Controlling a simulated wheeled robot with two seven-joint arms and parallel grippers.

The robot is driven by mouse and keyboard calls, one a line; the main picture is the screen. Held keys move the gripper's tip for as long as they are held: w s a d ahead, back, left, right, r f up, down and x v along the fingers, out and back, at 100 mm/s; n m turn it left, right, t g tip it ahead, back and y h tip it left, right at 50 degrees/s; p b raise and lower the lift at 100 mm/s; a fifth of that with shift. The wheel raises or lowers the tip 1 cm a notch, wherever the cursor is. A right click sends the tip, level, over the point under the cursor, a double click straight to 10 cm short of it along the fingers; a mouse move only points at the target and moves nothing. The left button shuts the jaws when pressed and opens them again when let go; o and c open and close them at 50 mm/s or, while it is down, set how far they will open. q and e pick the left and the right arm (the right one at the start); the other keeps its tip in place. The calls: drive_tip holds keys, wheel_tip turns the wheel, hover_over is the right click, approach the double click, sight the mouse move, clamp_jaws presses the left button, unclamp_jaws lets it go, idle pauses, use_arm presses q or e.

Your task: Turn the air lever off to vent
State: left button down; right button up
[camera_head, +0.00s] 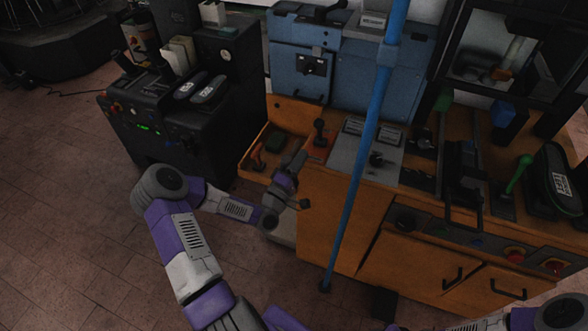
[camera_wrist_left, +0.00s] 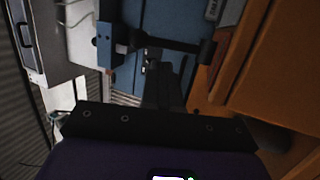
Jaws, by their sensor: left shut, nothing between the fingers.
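A black-knobbed lever (camera_head: 320,130) stands on a red plate on the orange bench. A smaller lever with a reddish base (camera_head: 257,158) sits in the open-topped orange bay to its left. No label shows which of them is the air lever. My left gripper (camera_head: 299,159) is shut and empty, between the two levers and close to the black-knobbed one; contact cannot be told. In the left wrist view my dark fingers (camera_wrist_left: 165,88) point up the picture, just below a dark horizontal bar (camera_wrist_left: 175,43) in front of blue surfaces. My right gripper is not in view.
A blue vertical pole (camera_head: 363,150) stands in front of the bench, right of my left gripper. A blue cabinet (camera_head: 345,78) rises behind the levers. A black machine (camera_head: 165,120) stands at left. A green-knobbed lever (camera_head: 520,172) is far right. The tiled floor (camera_head: 80,240) at left is clear.

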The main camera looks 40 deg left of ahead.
sight(320, 131)
use_arm(q)
drive_tip(key=x, duration=0.7)
drive_tip(key=shift+w+b, duration=0.25)
drive_tip(key=shift+b, duration=0.1)
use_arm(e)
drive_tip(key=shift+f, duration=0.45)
